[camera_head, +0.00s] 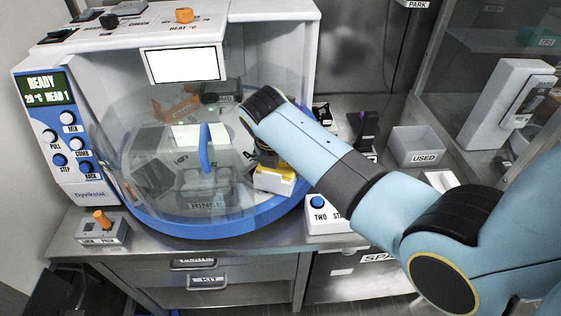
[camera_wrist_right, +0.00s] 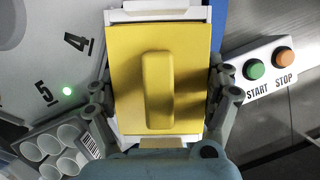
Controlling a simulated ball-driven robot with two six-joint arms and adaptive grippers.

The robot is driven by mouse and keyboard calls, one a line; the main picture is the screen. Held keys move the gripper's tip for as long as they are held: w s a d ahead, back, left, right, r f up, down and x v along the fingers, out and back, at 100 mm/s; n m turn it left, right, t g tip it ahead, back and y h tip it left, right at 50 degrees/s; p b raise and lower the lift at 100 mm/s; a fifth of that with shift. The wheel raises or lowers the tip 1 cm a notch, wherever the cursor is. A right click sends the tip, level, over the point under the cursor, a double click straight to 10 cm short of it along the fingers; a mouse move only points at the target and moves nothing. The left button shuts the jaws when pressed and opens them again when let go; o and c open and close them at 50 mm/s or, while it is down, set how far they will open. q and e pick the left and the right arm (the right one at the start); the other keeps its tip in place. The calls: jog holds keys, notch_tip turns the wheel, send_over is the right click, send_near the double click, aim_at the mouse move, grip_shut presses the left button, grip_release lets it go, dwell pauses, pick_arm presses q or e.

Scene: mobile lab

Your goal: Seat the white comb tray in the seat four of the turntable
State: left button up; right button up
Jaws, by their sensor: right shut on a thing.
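The white comb tray (camera_wrist_right: 155,12) has a yellow top with a raised grip bar (camera_wrist_right: 158,90). In the head view the white comb tray (camera_head: 273,181) is at the front right edge of the turntable machine. My right gripper (camera_wrist_right: 162,105) is shut on it, a finger at each side. The turntable (camera_wrist_right: 25,60) shows its "4" and "5" marks left of the tray, with a green light between them. The tray's underside is hidden, so I cannot tell whether it touches the seat. My left gripper is not in view.
A clear cover with a blue handle (camera_head: 206,148) is at the turntable's front. A rack of white tubes (camera_wrist_right: 50,150) sits beside mark 5. The START/STOP box (camera_wrist_right: 268,68) stands close to the right of the tray. A USED bin (camera_head: 416,147) is farther right.

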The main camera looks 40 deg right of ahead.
jog(key=shift+f, duration=0.1)
jog(key=o, duration=1)
jog(key=shift+o, duration=0.2)
jog(key=v, duration=1.1)
jog(key=shift+s+a+r+p, duration=0.2)
jog(key=shift+r+p, duration=0.1)
jog(key=shift+r, duration=0.35)
jog(key=shift+d, duration=0.1)
